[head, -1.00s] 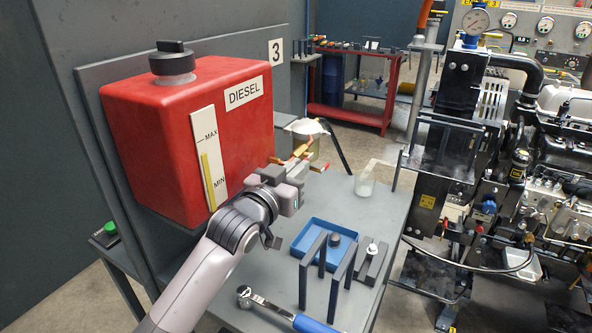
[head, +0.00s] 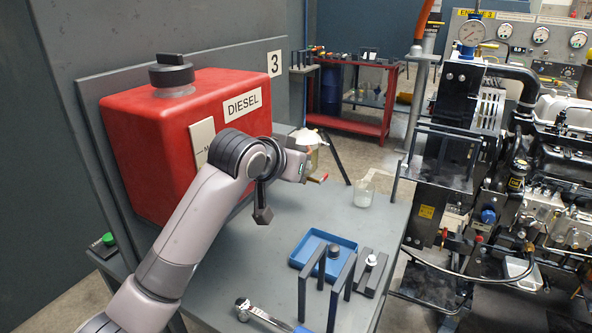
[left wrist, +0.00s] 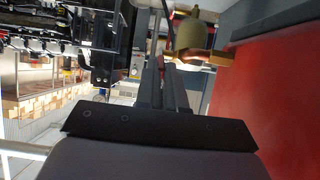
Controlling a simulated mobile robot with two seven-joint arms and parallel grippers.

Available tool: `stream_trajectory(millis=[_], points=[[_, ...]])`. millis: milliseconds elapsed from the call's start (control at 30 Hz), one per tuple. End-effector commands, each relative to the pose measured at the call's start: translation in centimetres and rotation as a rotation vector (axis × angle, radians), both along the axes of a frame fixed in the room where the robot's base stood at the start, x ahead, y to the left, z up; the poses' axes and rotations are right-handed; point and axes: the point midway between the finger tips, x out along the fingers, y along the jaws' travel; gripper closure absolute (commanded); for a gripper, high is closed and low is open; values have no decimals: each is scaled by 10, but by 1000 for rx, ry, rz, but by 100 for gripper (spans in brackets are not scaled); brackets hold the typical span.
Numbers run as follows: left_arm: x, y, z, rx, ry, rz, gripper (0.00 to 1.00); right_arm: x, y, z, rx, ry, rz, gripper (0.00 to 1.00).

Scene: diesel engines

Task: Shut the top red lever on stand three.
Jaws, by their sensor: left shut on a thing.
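The red diesel tank (head: 155,150) is fixed to the grey panel of stand three, marked by a "3" sign (head: 275,63). My arm and gripper hide most of the brass pipework there, and I cannot make out the top red lever. In the left wrist view, the fingers of my left gripper (left wrist: 167,70) are close together, shut on a part beside the brass fitting (left wrist: 222,58). What lies between the fingertips is hidden. My right gripper is not in view.
Below on the grey bench (head: 235,265) are a blue tray (head: 312,262), dark upright brackets (head: 341,290) and a ratchet (head: 262,314). A clear beaker (head: 362,194) stands at the back right. The engine (head: 560,175) is beyond the bench. Bare bench lies under my arm.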

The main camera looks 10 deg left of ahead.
Motion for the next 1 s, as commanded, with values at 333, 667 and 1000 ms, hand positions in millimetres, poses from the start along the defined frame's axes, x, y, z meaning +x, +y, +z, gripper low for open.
stream_trajectory(millis=[333, 667, 1000], points=[[3, -1, 5, 35, 87, 0, 100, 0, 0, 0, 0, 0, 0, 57], [3, -2, 4, 37, 92, 0, 100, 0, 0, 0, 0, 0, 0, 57], [3, -1, 5, 36, 90, 1, 81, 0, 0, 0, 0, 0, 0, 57]])
